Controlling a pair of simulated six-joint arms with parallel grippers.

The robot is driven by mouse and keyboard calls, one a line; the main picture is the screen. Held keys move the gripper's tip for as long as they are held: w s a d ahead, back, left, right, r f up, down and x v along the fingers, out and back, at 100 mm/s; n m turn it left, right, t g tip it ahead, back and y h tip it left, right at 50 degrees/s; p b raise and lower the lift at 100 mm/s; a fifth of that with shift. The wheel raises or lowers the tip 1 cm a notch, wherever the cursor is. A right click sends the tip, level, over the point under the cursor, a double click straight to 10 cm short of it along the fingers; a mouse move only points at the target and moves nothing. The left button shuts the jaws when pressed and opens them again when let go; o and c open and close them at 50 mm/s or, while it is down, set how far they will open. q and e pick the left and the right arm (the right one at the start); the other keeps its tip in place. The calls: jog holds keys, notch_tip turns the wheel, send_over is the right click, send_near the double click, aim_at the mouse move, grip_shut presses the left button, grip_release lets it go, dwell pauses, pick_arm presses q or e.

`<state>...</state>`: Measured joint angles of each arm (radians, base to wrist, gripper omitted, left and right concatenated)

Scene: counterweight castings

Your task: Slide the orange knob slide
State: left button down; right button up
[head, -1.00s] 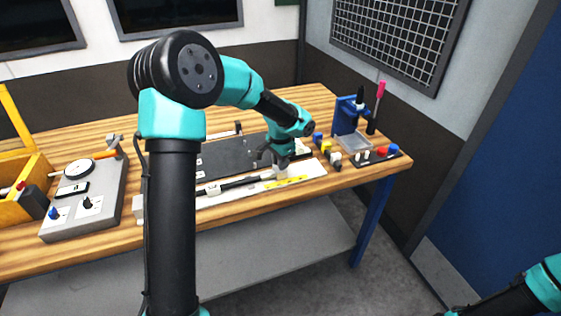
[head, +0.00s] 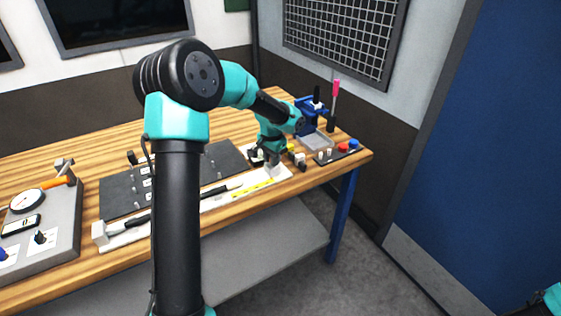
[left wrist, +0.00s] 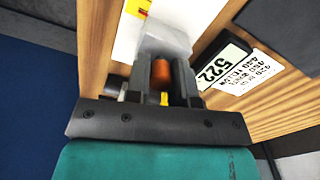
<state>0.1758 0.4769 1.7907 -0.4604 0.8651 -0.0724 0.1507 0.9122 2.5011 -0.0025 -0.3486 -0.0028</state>
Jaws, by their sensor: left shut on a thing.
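My left gripper (head: 266,160) is over the right end of the long white base (head: 215,203) on the workbench. The orange knob (left wrist: 161,71) shows in the left wrist view between its two fingers (left wrist: 160,84), which are shut on it. A pale block (left wrist: 165,40) lies just beyond the knob; the same pale block (head: 273,170) shows under the gripper in the head view. The knob is hidden by the gripper in the head view. A yellow scale strip (head: 253,188) lies on the base. My right gripper is not in view.
Dark panels (head: 222,160) lie behind the base. A grey gauge box (head: 50,225) stands at the left, a blue holder (head: 308,118) at the far right. Small coloured parts (head: 345,150) lie near the right edge.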

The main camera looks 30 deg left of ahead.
pick_arm(q)
jog(key=shift+w+d, duration=0.1)
jog(key=shift+w, duration=0.05)
jog(key=c, duration=1)
grip_release()
notch_tip(320, 180, up, 17)
jog(key=shift+r, duration=0.2)
